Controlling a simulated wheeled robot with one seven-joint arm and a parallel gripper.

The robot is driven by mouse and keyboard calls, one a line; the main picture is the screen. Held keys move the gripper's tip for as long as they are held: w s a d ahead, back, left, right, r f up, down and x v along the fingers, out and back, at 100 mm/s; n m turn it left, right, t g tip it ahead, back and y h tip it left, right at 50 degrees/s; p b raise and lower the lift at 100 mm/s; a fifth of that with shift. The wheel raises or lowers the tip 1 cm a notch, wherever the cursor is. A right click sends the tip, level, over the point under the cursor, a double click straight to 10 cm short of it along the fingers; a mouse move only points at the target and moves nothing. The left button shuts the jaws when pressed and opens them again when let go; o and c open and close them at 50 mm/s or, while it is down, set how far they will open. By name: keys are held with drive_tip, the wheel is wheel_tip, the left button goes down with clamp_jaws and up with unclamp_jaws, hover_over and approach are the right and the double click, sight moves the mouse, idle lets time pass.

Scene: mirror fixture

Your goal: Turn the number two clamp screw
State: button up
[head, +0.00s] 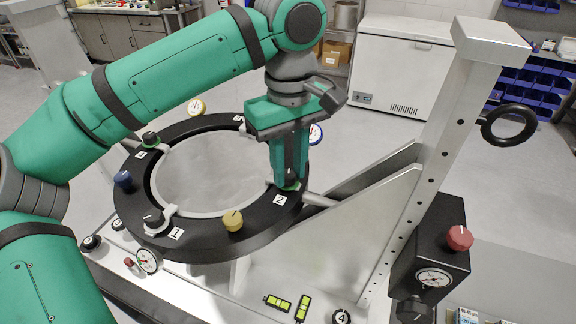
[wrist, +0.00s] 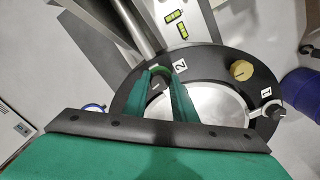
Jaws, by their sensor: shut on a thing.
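The mirror fixture is a black ring (head: 200,246) around a grey disc (head: 205,175). My gripper (head: 289,182) points down at the ring's right side, beside the label 2 (head: 279,200). In the wrist view my gripper (wrist: 160,76) has its two green fingers around the number two clamp screw (wrist: 159,82), a dark knob, and is shut on it. The fingers hide most of the screw in the head view. A green patch shows at its base.
The number one clamp screw (head: 153,217) and a yellow knob (head: 233,220) stand on the near rim. A blue knob (head: 124,180) is at the left. A grey upright with a black ring handle (head: 508,122) rises at the right, by a red knob (head: 460,238).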

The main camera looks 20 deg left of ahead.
drive_tip(key=n, duration=0.5)
drive_tip(key=shift+w+n, duration=0.15)
drive_tip(key=shift+n, duration=0.15)
drive_tip(key=n, duration=0.5)
drive_tip(key=shift+w, duration=0.1)
drive_tip(key=n, duration=0.6)
drive_tip(key=shift+n, duration=0.3)
drive_tip(key=n, duration=0.3)
drive_tip(key=shift+w+n, duration=0.1)
drive_tip(key=shift+n, duration=0.3)
drive_tip(key=shift+a+n, duration=0.25)
drive_tip(key=shift+n, duration=0.35)
drive_tip(key=shift+d, duration=0.15)
drive_tip(key=o, duration=1)
drive_tip(key=shift+o, duration=0.2)
